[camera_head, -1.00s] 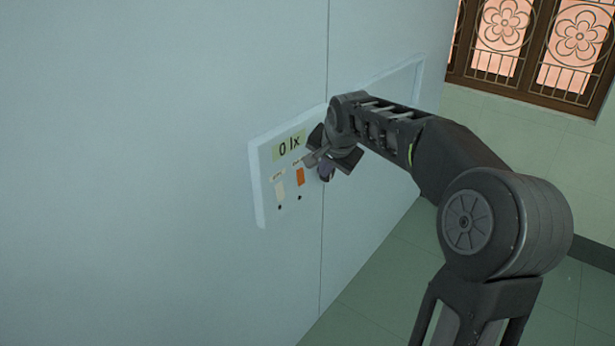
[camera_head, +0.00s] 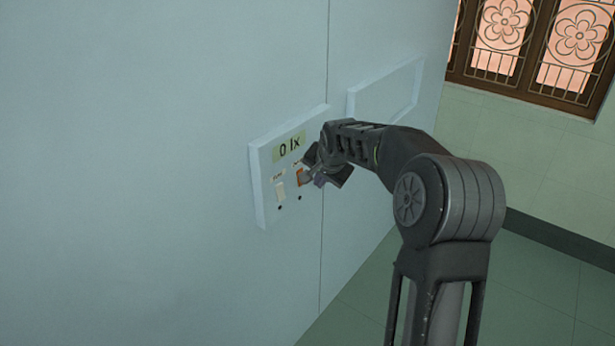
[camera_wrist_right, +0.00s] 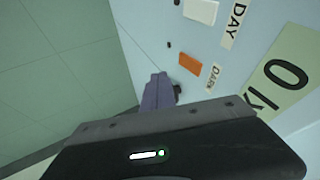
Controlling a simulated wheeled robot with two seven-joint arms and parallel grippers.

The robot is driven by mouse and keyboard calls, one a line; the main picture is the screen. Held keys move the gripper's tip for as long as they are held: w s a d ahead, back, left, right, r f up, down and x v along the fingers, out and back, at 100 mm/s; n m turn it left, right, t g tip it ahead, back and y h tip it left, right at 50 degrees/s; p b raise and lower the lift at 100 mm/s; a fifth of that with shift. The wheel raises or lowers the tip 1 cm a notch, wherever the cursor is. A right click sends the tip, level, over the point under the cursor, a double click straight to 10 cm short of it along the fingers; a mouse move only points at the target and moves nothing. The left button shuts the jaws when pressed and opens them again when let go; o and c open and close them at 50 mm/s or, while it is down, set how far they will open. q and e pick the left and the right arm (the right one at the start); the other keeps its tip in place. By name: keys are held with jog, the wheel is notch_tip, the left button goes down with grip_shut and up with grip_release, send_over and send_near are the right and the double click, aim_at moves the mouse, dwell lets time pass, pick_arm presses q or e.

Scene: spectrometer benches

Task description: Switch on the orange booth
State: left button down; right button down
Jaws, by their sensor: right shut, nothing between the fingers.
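The control panel (camera_head: 264,200) is on the pale blue-grey wall, with a greenish display (camera_head: 289,147) reading "0 lx". Below the display are a white switch (camera_head: 280,192) and an orange switch (camera_head: 299,178). In the right wrist view the white switch (camera_wrist_right: 201,11) is by the label "DAY" and the orange switch (camera_wrist_right: 190,63) by the label "DARK". My right gripper (camera_head: 308,178) is shut and empty, at the orange switch and partly covering it. In the wrist view its fingers (camera_wrist_right: 160,92) are just beside the orange switch; contact cannot be told. My left gripper is out of view.
A blank raised frame (camera_head: 385,88) is on the wall to the right of the panel. A vertical seam runs down the wall beside the panel. Green tiled floor (camera_head: 545,285) lies open at the right, below a window (camera_head: 535,45) with wooden frames.

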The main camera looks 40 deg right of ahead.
jog(key=w, duration=0.1)
jog(key=w+f+p, duration=0.1)
jog(key=w, duration=0.1)
jog(key=w+f, duration=0.1)
jog(key=shift+w+a, duration=0.35)
jog(key=shift+w+a+t+b, duration=0.15)
jog(key=shift+t+b, duration=0.25)
jog(key=shift+b, duration=0.4)
